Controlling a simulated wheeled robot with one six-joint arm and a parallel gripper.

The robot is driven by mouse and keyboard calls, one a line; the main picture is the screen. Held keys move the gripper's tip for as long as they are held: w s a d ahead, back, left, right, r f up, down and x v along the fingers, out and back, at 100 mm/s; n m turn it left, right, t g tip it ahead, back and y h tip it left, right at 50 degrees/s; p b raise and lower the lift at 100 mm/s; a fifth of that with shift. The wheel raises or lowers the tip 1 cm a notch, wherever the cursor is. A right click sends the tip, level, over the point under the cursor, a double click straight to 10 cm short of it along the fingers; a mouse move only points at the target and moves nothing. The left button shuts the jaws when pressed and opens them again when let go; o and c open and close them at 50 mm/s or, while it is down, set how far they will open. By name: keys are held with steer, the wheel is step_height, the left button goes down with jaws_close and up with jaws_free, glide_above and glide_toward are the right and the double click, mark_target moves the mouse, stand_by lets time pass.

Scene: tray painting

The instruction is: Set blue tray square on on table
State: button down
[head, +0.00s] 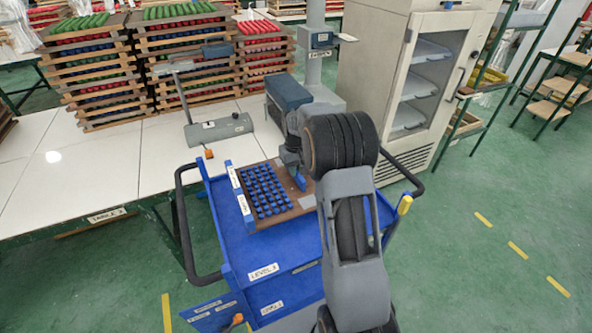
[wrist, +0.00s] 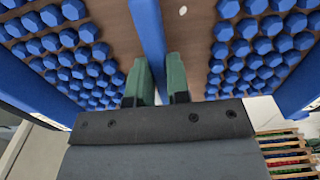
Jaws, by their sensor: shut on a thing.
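The blue tray (head: 271,223) is a brown board with rows of blue pieces and blue edge strips. It is at the top of the blue cart, beside the white table (head: 105,170). I cannot tell whether it rests on the cart or hangs just above it. In the wrist view the tray's brown board (wrist: 112,18) fills the upper part, with blue pieces on both sides of a blue middle bar (wrist: 147,32). My gripper (wrist: 161,80) has its green fingers on either side of this bar, shut on it. In the head view my arm hides the tray's right part.
The blue cart (head: 290,258) has black handles at both sides. Stacks of trays with green, red and blue pieces (head: 95,80) stand at the table's back. A grey scale-like device (head: 218,129) stands nearer. The table's front left is clear. A glass-door cabinet (head: 395,75) stands behind right.

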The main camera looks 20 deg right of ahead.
steer(key=shift+r, duration=0.2)
step_height(320, 180, up, 9)
steer(key=p, duration=0.6)
steer(key=shift+f, duration=0.1)
